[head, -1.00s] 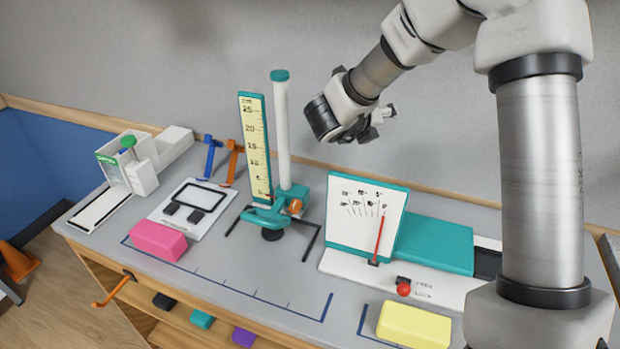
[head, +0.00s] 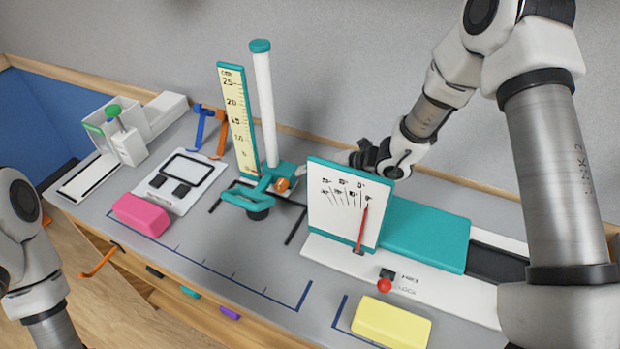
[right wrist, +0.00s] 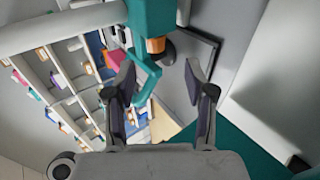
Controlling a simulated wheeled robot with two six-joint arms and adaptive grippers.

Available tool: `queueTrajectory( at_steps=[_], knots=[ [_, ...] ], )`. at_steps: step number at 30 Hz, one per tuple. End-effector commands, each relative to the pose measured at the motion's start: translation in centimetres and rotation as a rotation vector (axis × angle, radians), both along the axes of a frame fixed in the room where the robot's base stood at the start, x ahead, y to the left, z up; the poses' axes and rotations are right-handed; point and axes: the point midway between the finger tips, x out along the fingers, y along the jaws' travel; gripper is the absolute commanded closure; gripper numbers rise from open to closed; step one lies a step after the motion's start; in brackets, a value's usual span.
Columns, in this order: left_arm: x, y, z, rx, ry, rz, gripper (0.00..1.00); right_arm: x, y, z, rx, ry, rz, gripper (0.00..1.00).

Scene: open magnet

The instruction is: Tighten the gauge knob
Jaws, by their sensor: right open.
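The teal height gauge (head: 268,190) stands upright at the back middle, with a yellow centimetre scale (head: 238,120) and a white column (head: 264,105). Its orange gauge knob (head: 283,184) is on the right side of the teal base and also shows in the right wrist view (right wrist: 156,45). My right gripper (head: 348,157) is low, to the right of the knob and partly behind the white dial board. In the right wrist view its fingers (right wrist: 160,85) are apart and empty, with the knob beyond the tips. My left arm shows at the left edge; its gripper is out of view.
The white dial board (head: 345,208) with a red pointer stands close in front of my right gripper, beside a teal block (head: 425,235). A red lock knob (head: 384,285), a yellow block (head: 391,322) and a pink block (head: 141,215) lie nearer the front. The wall is close behind.

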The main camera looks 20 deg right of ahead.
Motion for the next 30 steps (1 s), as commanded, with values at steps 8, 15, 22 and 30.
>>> queueTrajectory(
  at_steps=[8,15,22,30],
  knots=[
    [0.0,0.0,1.5,0.000,0.001,0.001,0.13,2.4,2.9,-2.2,0.009,-0.005,0.005,0.46],
    [0.0,0.0,2.2,0.000,0.000,0.001,0.13,4.1,4.8,-4.2,0.011,-0.006,0.002,0.46],
    [0.0,0.0,2.1,0.000,0.001,0.001,0.13,4.2,4.8,-4.3,0.011,-0.007,0.002,0.46],
    [0.0,0.0,2.1,0.000,0.000,0.001,0.13,4.2,4.8,-4.3,0.010,-0.007,0.002,1.00]
  ],
)
